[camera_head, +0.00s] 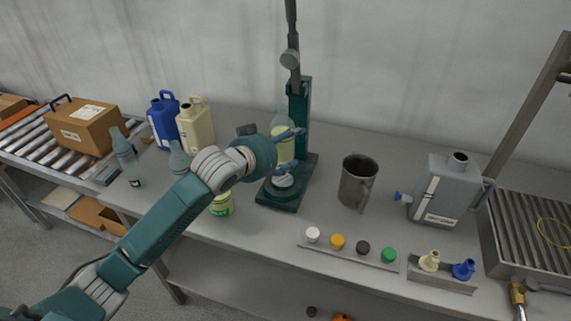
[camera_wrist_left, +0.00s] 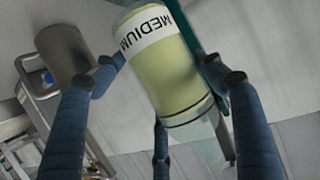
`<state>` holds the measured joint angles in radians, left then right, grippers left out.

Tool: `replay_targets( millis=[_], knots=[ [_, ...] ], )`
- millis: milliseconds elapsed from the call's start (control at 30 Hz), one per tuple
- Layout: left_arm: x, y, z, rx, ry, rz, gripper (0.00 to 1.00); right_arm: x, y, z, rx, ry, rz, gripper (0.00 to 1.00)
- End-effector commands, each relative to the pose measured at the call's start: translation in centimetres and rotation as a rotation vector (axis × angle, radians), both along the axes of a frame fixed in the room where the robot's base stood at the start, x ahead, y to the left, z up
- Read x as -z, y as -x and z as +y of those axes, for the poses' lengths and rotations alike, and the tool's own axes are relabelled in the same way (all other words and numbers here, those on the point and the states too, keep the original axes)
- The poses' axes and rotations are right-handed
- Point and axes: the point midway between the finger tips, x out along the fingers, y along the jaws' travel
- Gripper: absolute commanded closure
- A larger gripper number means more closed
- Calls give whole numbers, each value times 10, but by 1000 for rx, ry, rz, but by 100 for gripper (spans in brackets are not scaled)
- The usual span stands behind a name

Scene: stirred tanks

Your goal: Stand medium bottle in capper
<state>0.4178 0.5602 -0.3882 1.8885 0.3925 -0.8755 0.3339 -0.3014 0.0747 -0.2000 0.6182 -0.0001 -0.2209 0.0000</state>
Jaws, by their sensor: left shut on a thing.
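The medium bottle (camera_head: 283,148) is pale yellow-green with a clear upper part. Its white label reading MEDIUM shows in the left wrist view (camera_wrist_left: 150,38). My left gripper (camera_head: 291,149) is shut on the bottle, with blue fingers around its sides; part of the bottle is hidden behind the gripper. The capper (camera_head: 302,100) is a dark green press with a tall column and a lever above. The bottle is roughly upright, in front of the column and over the round grey seat (camera_head: 283,181) on the capper's base. I cannot tell whether its bottom touches the seat. My right gripper is out of view.
Blue (camera_head: 163,120) and cream (camera_head: 196,125) jugs, clear bottles (camera_head: 128,158) and a green-labelled container (camera_head: 222,204) stand left of the capper. A metal mug (camera_head: 357,182) stands to its right. A strip of coloured caps (camera_head: 350,250) lies near the front edge.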

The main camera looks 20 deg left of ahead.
Motion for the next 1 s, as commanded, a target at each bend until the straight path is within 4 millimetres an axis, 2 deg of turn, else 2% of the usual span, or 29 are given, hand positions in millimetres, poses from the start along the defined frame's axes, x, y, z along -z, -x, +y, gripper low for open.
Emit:
replay_targets(
  millis=[400, 800, 833, 900, 933, 1000],
  knots=[
    [49, 0, 0, 0, 1, -3, 68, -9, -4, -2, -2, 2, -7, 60],
    [55, 0, 0, 2, 0, -7, 68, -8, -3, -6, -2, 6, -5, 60],
    [57, 0, 0, 1, 0, -3, 28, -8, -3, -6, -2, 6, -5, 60],
    [57, 0, 0, 1, 0, -3, 14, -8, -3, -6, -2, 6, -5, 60],
    [57, 0, 0, 1, 0, -3, 11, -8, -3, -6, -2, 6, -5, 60],
    [57, 0, 0, 1, 0, -3, 11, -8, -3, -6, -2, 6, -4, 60]
  ],
)
